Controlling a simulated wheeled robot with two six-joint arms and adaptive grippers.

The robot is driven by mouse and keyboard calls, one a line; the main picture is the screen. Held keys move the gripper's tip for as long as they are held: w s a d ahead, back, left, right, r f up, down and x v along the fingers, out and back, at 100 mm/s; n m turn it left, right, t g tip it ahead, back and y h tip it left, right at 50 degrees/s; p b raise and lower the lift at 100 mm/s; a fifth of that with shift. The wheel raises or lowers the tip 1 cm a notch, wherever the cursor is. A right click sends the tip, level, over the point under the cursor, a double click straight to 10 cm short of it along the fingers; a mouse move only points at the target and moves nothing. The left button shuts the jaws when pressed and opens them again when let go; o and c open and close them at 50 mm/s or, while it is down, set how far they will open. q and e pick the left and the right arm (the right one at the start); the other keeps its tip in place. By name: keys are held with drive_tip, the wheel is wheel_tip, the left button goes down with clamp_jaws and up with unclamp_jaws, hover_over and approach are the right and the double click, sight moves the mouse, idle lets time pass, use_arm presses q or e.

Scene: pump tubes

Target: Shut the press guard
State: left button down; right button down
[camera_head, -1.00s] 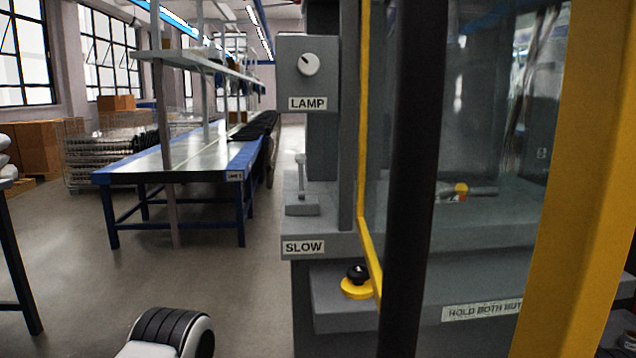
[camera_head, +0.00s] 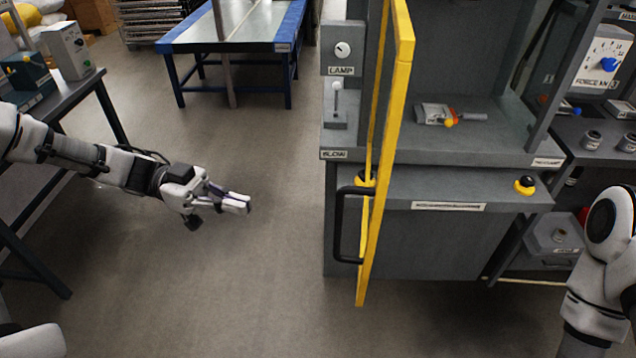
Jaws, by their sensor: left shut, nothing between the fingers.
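The press guard (camera_head: 386,165) is a yellow-framed door, seen almost edge-on. It stands swung out from the left side of the grey press (camera_head: 430,240), so the press front is uncovered. Its black handle (camera_head: 341,225) is on the left face, low down. My left gripper (camera_head: 245,204) is shut and empty, over bare floor to the left of the handle and clearly apart from it. My right arm (camera_head: 602,250) shows at the right edge; its gripper is out of view.
The press bed holds a small part with an orange piece (camera_head: 450,117). A lamp box (camera_head: 342,48) and lever (camera_head: 337,102) are at the press's left. A blue-edged table (camera_head: 238,22) stands behind. A side bench (camera_head: 75,85) is at left. Floor between is clear.

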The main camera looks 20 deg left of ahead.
use_arm(q)
drive_tip(key=d, duration=1.4)
drive_tip(key=shift+w, duration=0.15)
drive_tip(key=shift+f, duration=0.15)
